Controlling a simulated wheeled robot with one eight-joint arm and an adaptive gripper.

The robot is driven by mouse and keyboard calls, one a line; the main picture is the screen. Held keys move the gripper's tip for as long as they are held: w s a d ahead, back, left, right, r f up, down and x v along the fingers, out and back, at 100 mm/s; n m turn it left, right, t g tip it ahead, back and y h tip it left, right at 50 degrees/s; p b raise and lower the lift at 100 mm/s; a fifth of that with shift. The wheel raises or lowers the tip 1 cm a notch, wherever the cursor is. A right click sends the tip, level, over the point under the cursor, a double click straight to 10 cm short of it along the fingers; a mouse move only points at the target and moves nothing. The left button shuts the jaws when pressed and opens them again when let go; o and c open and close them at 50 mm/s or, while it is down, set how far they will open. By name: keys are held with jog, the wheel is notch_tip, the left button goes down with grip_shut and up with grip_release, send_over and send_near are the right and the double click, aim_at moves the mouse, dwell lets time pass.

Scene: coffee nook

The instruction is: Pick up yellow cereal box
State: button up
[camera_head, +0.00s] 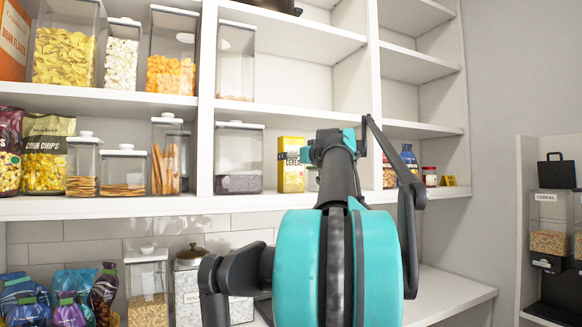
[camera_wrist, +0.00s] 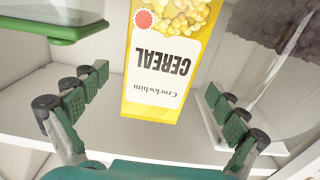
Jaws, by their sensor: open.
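The yellow cereal box (camera_head: 291,178) stands upright on the middle shelf, to the right of a clear container with dark contents. In the wrist view the cereal box (camera_wrist: 160,75) appears upside down, its label facing me, with one edge cut off by the frame. My gripper (camera_wrist: 156,88) is open, its dark green jointed fingers on either side of the box's near end in the picture. I see no finger closed on the box. In the head view my arm hides most of the gripper and part of the shelf right of the box.
The clear container with dark contents (camera_head: 239,166) stands close left of the box and also shows in the wrist view (camera_wrist: 272,25). A green-edged object (camera_wrist: 52,30) is at the wrist view's upper left. Small jars (camera_head: 429,177) stand farther right. The upper right shelves are empty.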

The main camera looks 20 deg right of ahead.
jog(key=w, duration=0.5)
jog(key=shift+f, duration=0.2)
jog(key=shift+c, duration=0.6)
jog(key=c, duration=1.2)
jog(key=shift+c, duration=0.3)
jog(key=shift+s+r, duration=0.1)
